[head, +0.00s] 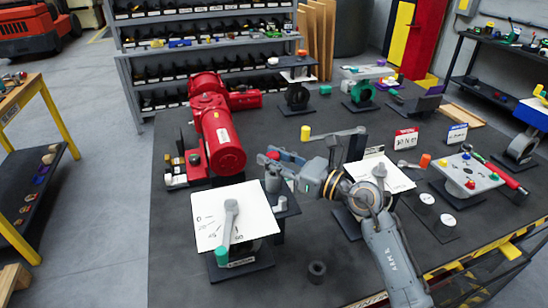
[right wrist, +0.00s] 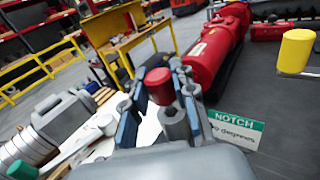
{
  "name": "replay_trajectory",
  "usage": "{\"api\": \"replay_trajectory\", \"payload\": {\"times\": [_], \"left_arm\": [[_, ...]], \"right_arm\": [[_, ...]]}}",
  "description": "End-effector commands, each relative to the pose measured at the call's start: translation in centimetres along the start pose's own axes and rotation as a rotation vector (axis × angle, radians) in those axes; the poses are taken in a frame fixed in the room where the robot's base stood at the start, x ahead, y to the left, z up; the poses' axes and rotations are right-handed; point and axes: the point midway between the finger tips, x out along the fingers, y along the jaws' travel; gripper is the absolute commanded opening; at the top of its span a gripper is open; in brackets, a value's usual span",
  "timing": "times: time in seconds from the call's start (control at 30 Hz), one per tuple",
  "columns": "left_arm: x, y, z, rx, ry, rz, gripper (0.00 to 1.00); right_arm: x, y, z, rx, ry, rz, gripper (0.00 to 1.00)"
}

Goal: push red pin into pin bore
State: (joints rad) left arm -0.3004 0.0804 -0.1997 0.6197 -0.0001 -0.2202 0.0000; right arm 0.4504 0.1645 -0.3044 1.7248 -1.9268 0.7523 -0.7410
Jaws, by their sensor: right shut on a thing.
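My right gripper (head: 283,160) reaches in from the right in the head view, above a small grey stand. It is shut on the red pin (head: 273,155), whose round red top shows at the fingertips. In the right wrist view the red pin (right wrist: 159,84) sits between the blue-grey fingers of my right gripper (right wrist: 160,98). A grey cylindrical post (head: 272,179) stands just below the pin; it also shows in the right wrist view (right wrist: 174,124). The pin's lower end and the bore opening are hidden, so I cannot tell how deep the pin sits. My left gripper is not in view.
A white dial plate with a grey lever (head: 231,212) stands left of the post. A red actuator (head: 220,135) lies behind it. A yellow knob (head: 305,132) is behind the gripper. A black ring (head: 317,268) lies on the dark table in front.

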Motion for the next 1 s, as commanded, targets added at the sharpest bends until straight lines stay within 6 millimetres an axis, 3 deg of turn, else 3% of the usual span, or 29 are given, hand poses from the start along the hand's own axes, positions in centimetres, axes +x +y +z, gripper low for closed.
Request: {"api": "replay_trajectory", "payload": {"times": [0.87, 0.9, 1.0], "left_arm": [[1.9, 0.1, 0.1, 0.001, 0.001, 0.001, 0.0], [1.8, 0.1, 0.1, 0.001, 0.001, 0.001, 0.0], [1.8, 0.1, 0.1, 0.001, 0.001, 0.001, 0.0]], "right_arm": [[0.0, 0.0, -2.3, 0.0, 0.0, 0.0, 0.0], [0.0, 0.0, -2.2, 0.0, -0.001, 0.0, 0.33], [0.0, 0.0, -2.1, 0.0, 0.0, 0.0, 0.53]]}}
